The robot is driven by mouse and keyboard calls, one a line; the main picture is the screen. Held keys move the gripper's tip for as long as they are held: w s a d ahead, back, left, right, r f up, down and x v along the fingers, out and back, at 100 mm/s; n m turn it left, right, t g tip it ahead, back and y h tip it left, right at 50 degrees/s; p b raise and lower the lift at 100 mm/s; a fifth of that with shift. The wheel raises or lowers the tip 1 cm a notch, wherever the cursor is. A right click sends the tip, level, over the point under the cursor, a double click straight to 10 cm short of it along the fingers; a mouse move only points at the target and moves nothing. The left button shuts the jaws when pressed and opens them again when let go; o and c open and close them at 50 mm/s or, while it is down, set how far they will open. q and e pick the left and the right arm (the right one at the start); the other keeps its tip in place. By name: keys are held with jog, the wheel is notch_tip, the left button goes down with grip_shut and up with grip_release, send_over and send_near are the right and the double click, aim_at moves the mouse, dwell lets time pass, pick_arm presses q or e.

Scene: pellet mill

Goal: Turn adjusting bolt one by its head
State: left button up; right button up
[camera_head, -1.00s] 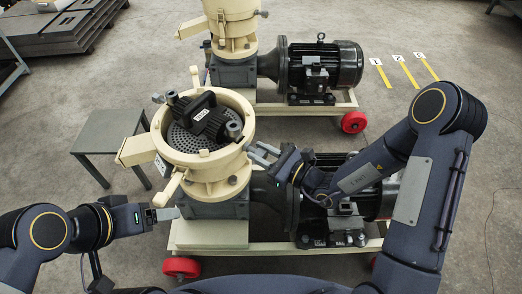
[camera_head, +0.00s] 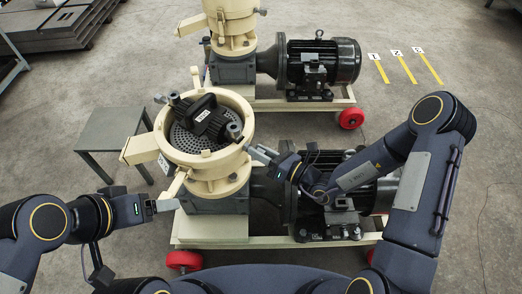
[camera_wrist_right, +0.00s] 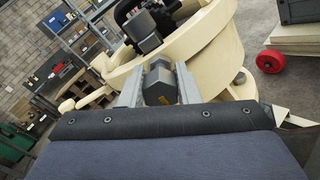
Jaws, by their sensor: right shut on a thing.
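The near pellet mill has a cream chamber (camera_head: 215,175) with an open top and a perforated die (camera_head: 187,142) inside. My right gripper (camera_head: 259,152) is at the right side of the chamber rim. In the right wrist view, its two fingers (camera_wrist_right: 158,80) are shut on a grey hexagonal bolt head (camera_wrist_right: 158,88), which I take as adjusting bolt one. The fingers hide most of this bolt in the head view. My left gripper (camera_head: 165,205) is at the left of the mill, below the chamber; its finger opening does not show clearly.
A second mill (camera_head: 232,45) stands behind. A small grey table (camera_head: 110,130) is at left. Yellow floor strips (camera_head: 403,68) lie at the back right. The floor at right is clear.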

dwell(0.3)
jog(key=o, duration=1)
jog(key=shift+d, duration=0.1)
jog(key=v, duration=0.7)
jog(key=shift+s+d, duration=0.25)
jog(key=shift+s, duration=0.05)
